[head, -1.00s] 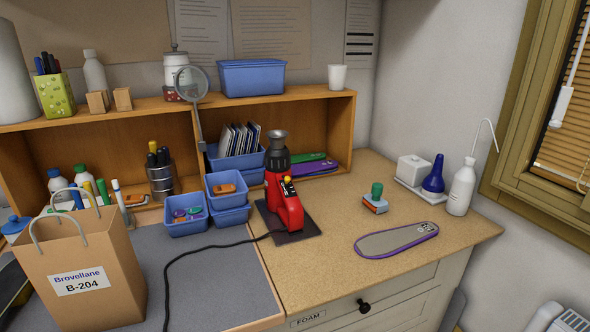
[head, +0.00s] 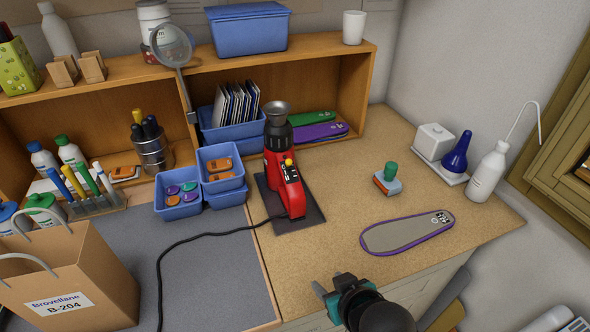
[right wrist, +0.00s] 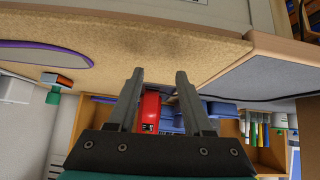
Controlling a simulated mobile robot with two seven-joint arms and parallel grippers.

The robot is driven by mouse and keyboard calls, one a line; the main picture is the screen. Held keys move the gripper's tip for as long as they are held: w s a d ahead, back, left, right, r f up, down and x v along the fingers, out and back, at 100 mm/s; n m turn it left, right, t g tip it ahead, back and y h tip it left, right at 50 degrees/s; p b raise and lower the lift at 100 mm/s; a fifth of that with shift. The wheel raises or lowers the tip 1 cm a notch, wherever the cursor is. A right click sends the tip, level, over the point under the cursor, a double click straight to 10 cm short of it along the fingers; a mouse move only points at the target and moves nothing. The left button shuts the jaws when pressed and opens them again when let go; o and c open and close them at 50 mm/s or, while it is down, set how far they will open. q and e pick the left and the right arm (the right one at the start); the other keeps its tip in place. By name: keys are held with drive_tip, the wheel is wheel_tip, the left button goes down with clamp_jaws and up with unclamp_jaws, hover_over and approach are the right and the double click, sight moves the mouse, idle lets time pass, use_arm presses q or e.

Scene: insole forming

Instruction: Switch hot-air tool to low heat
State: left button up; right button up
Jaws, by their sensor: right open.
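The red hot-air tool (head: 283,175) stands upright on a dark pad (head: 302,213), its dark nozzle pointing up. A yellow knob (head: 289,162) and a dark control panel show on its body; the switch setting is too small to read. In the right wrist view the red tool (right wrist: 151,112) shows beyond and between the fingers. My right gripper (head: 328,294) is at the bottom of the head view, at the bench's front edge, apart from the tool. In the right wrist view its fingers (right wrist: 159,80) are spread and empty. My left gripper is not in view.
A black cord (head: 190,239) runs left from the tool across the grey mat. A purple-edged insole (head: 407,233) and a green-handled block (head: 387,181) lie to the right. Blue bins (head: 184,205) stand left of the tool. A paper bag (head: 85,285) stands at front left.

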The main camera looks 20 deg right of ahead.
drive_tip(key=w+r+t, duration=0.1)
drive_tip(key=w, duration=0.1)
drive_tip(key=w+r+t, duration=0.3)
drive_tip(key=w+t, duration=0.1)
drive_tip(key=w, duration=0.1)
drive_tip(key=shift+d+r+m, duration=0.25)
drive_tip(key=shift+m, duration=0.05)
wheel_tip(320, 180, up, 4)
drive_tip(key=w+t, duration=0.2)
drive_tip(key=t, duration=0.1)
drive_tip(key=t+b, duration=0.1)
approach(290, 164)
drive_tip(key=shift+y, duration=0.3)
drive_tip(key=w, duration=0.8)
drive_tip(key=shift+w+f, duration=0.15)
drive_tip(key=shift+w, duration=0.1)
clamp_jaws()
